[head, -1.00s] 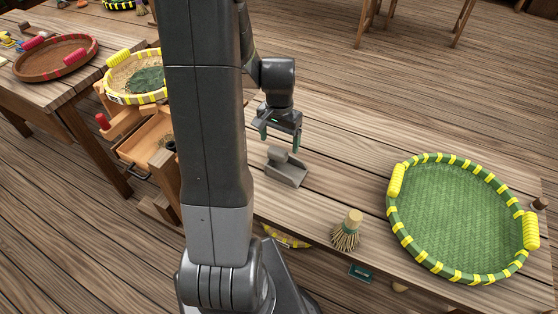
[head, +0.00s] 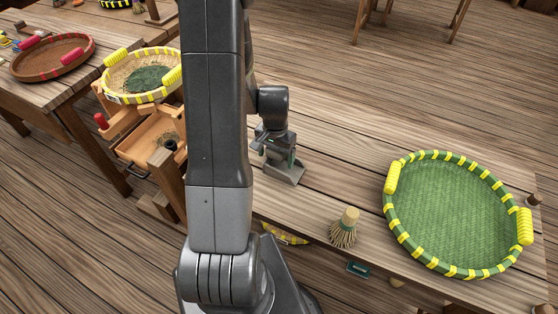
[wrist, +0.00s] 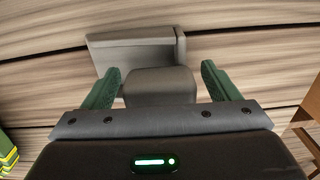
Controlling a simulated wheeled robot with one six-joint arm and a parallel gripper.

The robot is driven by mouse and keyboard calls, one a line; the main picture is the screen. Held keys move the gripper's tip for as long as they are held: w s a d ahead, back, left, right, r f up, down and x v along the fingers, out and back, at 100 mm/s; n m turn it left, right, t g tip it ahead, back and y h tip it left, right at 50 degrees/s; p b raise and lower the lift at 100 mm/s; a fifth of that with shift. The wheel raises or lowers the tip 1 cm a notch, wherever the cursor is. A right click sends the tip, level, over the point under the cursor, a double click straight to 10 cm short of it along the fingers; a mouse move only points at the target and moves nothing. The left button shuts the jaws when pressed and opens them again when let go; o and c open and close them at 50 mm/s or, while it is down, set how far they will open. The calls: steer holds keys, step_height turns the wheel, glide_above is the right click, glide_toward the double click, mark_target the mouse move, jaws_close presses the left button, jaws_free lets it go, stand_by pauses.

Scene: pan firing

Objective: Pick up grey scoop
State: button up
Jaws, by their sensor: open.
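The grey scoop (head: 287,173) lies on the wooden table, partly hidden by my gripper in the head view. In the wrist view the grey scoop (wrist: 135,53) has its pan farther away and its blocky handle toward me. My gripper (wrist: 160,82) is open, with one green finger on each side of the handle. The fingers appear apart from the handle, with a gap on both sides. In the head view my gripper (head: 279,158) is low over the scoop.
A straw brush (head: 345,228) stands in front of the scoop to the right. A large green tray with yellow bindings (head: 390,217) lies farther right. A yellow-rimmed basket (head: 111,94) sits at the left. The table (head: 340,180) between scoop and tray is clear.

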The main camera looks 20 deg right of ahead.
steer(key=c, duration=1.4)
steer(key=shift+o, duration=0.2)
steer(key=shift+r, duration=0.1)
